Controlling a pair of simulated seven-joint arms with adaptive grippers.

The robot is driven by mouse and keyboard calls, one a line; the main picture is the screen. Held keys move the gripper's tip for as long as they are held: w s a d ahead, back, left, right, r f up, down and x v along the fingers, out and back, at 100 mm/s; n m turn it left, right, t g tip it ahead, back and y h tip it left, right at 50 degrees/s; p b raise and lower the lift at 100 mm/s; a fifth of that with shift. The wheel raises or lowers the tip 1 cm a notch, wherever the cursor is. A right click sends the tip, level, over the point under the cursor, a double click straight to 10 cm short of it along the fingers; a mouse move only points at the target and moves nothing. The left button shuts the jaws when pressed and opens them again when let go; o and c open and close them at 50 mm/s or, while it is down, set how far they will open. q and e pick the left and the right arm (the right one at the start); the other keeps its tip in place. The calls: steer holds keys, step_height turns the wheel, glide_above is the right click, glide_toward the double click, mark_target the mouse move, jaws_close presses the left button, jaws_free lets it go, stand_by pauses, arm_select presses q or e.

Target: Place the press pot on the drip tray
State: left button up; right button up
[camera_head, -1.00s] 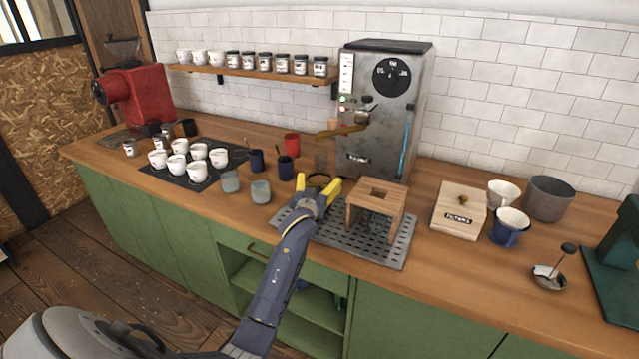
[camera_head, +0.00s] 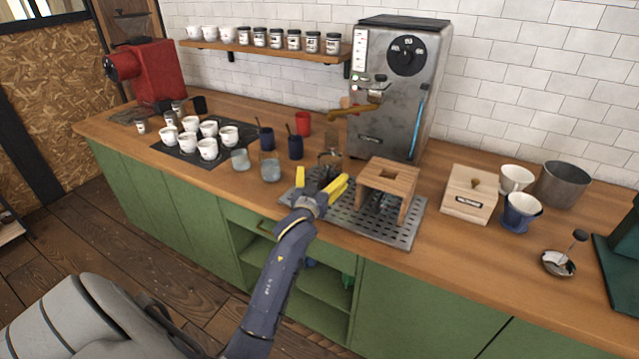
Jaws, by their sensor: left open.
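The drip tray (camera_head: 405,237) is a perforated grey metal tray near the counter's front edge, below the coffee machine. My left gripper (camera_head: 320,184), with yellow fingertips, is open over the tray's left part. A small brownish, glass-like vessel with a dark rim (camera_head: 330,160) shows just behind the fingers; it may be the press pot, but the gripper hides its lower part. I cannot tell whether it stands on the tray or between the fingers. A plunger-like piece with a dark knob (camera_head: 560,262) lies on the counter at the right. My right gripper is out of view.
A wooden stand (camera_head: 388,180) stands on the tray, right of my gripper. The coffee machine (camera_head: 392,95) is behind. Grey cups (camera_head: 270,167) and dark blue cups (camera_head: 295,147) stand left. A wooden box (camera_head: 470,195) is right. The front counter between box and plunger piece is clear.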

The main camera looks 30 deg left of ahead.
arm_select(q)
steer(key=shift+v, duration=1.45)
